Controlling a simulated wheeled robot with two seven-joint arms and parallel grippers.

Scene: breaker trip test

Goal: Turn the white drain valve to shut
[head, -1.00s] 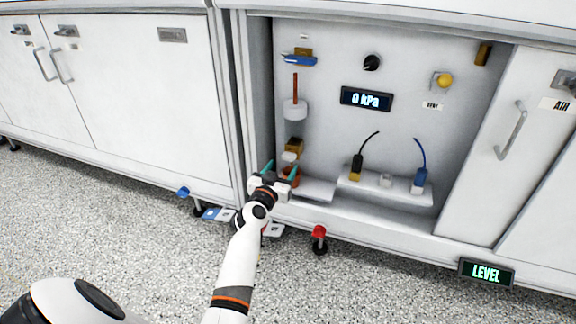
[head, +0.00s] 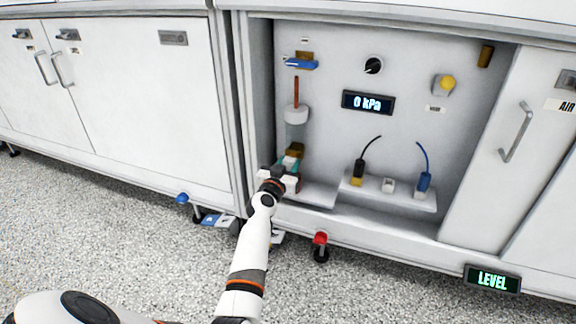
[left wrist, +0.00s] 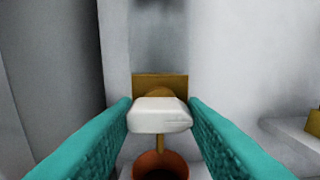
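The white drain valve handle (left wrist: 160,116) lies crosswise in the left wrist view, in front of a brass valve body (left wrist: 160,83). In the head view the brass body (head: 295,149) sits low on the left of the recessed panel; my gripper hides most of the handle. My left gripper (head: 288,164) is at the valve, with its teal fingers (left wrist: 161,107) spread on either side of the handle. I cannot tell whether they touch it. An orange-brown cup (left wrist: 160,165) is below the handle. My right gripper is out of view.
Above the valve are a clear vessel with a white collar (head: 295,115) and a blue lever (head: 301,63). A display (head: 367,103) reads 0 kPa. To the right, a shelf (head: 405,199) holds black and blue cabled plugs. The bay's left wall (head: 262,100) stands close to the gripper.

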